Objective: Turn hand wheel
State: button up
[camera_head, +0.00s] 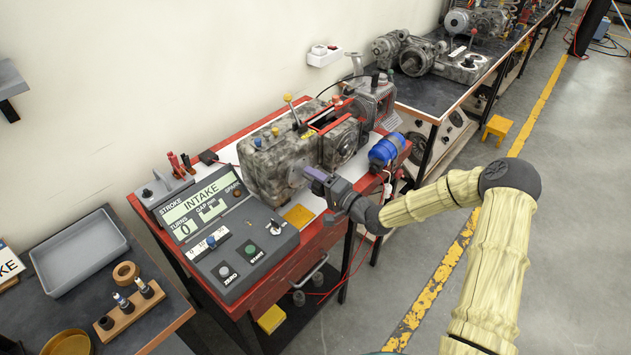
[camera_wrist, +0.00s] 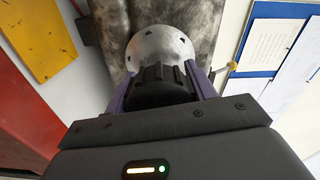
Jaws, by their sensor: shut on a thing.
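The hand wheel (camera_wrist: 160,45) shows in the wrist view as a round silver disc with a black ribbed hub or grip in front. My gripper (camera_wrist: 161,88) has its two purple fingers on either side of the black part, shut on it. In the head view my gripper (camera_head: 316,180) reaches in from the right to the front of the grey mottled engine block (camera_head: 275,165). The wheel is mostly hidden behind the gripper there. The control panel (camera_head: 258,247) reads STROKE INTAKE and TURNS 0; the gap figure is too small to read surely.
A yellow pad (camera_head: 298,215) lies below the gripper. A grey tray (camera_head: 78,250) is on the left table. The floor to the right is open.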

jog(key=o, duration=1)
jog(key=shift+w, duration=0.1)
jog(key=shift+c, duration=0.2)
jog(key=b+v, duration=0.2)
jog(key=v, duration=1.5)
jog(key=shift+d, duration=0.2)
